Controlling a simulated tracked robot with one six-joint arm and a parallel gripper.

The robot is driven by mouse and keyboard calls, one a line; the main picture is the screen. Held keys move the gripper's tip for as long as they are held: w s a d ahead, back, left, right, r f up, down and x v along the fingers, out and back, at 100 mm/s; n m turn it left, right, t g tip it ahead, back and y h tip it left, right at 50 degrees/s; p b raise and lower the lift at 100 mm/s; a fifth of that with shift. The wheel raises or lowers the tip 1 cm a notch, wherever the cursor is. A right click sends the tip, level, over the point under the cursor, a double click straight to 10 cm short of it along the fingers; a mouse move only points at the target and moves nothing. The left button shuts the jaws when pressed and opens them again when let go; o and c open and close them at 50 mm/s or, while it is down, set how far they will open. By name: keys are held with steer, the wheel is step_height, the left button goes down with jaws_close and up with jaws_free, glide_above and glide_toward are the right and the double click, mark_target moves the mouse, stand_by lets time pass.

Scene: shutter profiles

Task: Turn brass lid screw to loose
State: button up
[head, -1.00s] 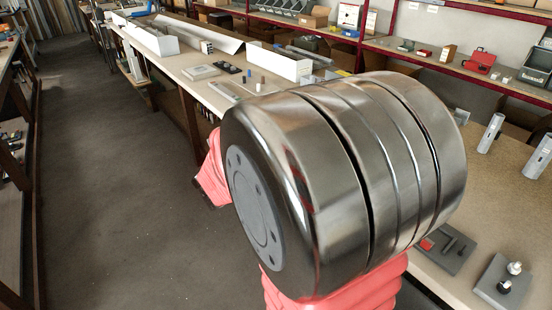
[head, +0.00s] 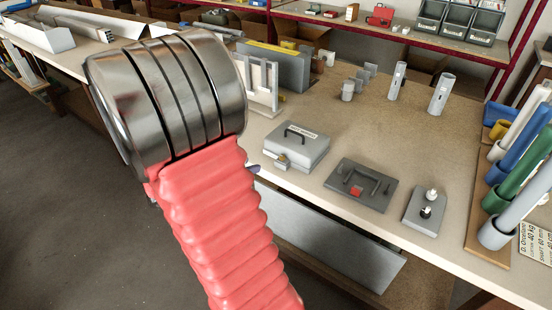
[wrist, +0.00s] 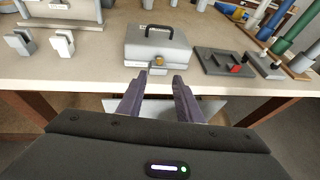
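A grey metal box (head: 297,147) with a dark handle and a white label on its lid stands near the bench's front edge. It also shows in the wrist view (wrist: 160,45). The brass lid screw (wrist: 159,60) is a small gold-coloured part on the box's front; it also shows in the head view (head: 281,158). Which way the screw is turned is too small to tell. My gripper (wrist: 157,82) is open and empty, its two dark fingers apart and pointing at the box front, short of the screw. In the head view my arm hides most of the gripper.
Right of the box lie a dark plate with a red part (head: 361,187) and a grey plate with two knobs (head: 425,210). Coloured tubes (head: 520,165) stand at the far right. A rack (head: 262,88) stands behind left. A grey panel (head: 330,240) hangs below the bench edge.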

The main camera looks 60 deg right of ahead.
mark_target(281, 157)
steer(key=x, duration=1.3)
steer(key=shift+d, duration=0.3)
jaws_close()
